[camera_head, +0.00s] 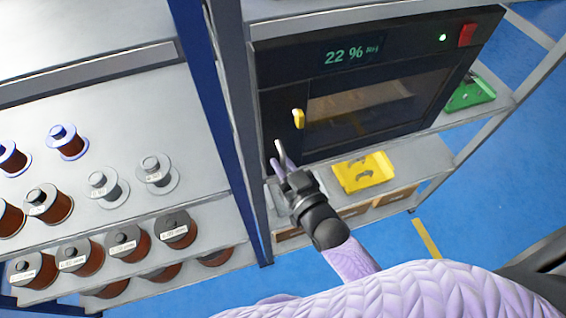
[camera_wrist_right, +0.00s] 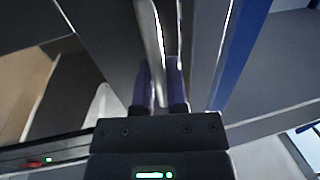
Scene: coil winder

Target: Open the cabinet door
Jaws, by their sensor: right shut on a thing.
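The dark cabinet (camera_head: 285,80) stands on a grey rack shelf, with a "22 %" display and a red button on its top panel. Its windowed door (camera_head: 380,105) looks shut, with a yellow latch piece (camera_head: 299,118) near its left side. My right gripper (camera_head: 286,163) is at the door's lower left, shut on a slim silver handle (camera_head: 279,148). In the right wrist view the handle (camera_wrist_right: 152,40) runs between the two purple fingers (camera_wrist_right: 158,90). My left gripper is in neither view.
A yellow tray (camera_head: 363,172) with small grey parts sits on the shelf just right of my right gripper. A green tray (camera_head: 470,93) is farther right. A blue rack post (camera_head: 214,110) and shelves of several wire spools (camera_head: 67,142) stand left. Blue floor is open in front.

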